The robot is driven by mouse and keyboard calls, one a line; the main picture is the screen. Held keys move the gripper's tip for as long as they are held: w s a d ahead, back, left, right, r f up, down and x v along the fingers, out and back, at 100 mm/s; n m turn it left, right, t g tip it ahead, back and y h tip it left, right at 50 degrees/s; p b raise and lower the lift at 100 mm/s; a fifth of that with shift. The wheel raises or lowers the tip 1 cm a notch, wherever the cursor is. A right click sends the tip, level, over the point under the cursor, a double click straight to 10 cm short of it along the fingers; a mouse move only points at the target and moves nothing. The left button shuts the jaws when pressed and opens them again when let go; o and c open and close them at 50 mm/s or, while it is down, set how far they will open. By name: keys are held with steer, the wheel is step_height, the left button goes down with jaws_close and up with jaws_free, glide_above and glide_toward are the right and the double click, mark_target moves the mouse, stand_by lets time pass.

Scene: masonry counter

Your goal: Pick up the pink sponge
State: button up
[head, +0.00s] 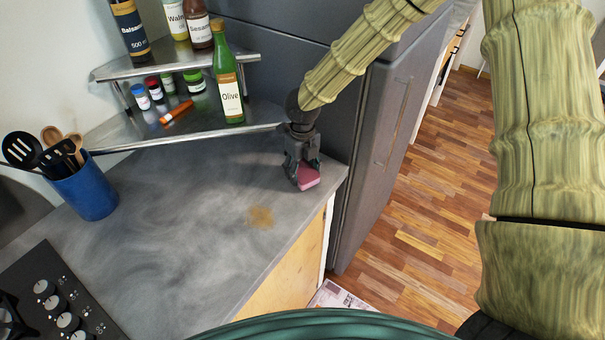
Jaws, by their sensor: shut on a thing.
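The pink sponge (308,182) is in the head view, near the right edge of the grey counter (190,230), close to the dark fridge side. My gripper (303,173) points down over it and is shut on it. The fingers hide part of the sponge. I cannot tell whether the sponge touches the counter or is just above it.
A brown stain (261,217) marks the counter. A metal corner shelf (190,128) behind holds an olive oil bottle (227,80) and several jars. A blue utensil holder (86,190) stands left, by the stove (55,300). The fridge (365,150) rises beside my gripper. The counter's middle is clear.

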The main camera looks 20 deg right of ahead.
step_height(320, 180, up, 2)
steer(key=shift+b, duration=0.45)
steer(key=s+a+r+b, duration=0.1)
steer(key=s+b, duration=0.3)
steer(key=s, duration=1.2)
steer(key=shift+a+r+b, duration=0.25)
steer(key=shift+a+b, duration=0.1)
steer(key=shift+a, duration=0.15)
steer(key=shift+o, duration=0.3)
steer(key=shift+c, duration=1.3)
steer(key=shift+f, duration=0.1)
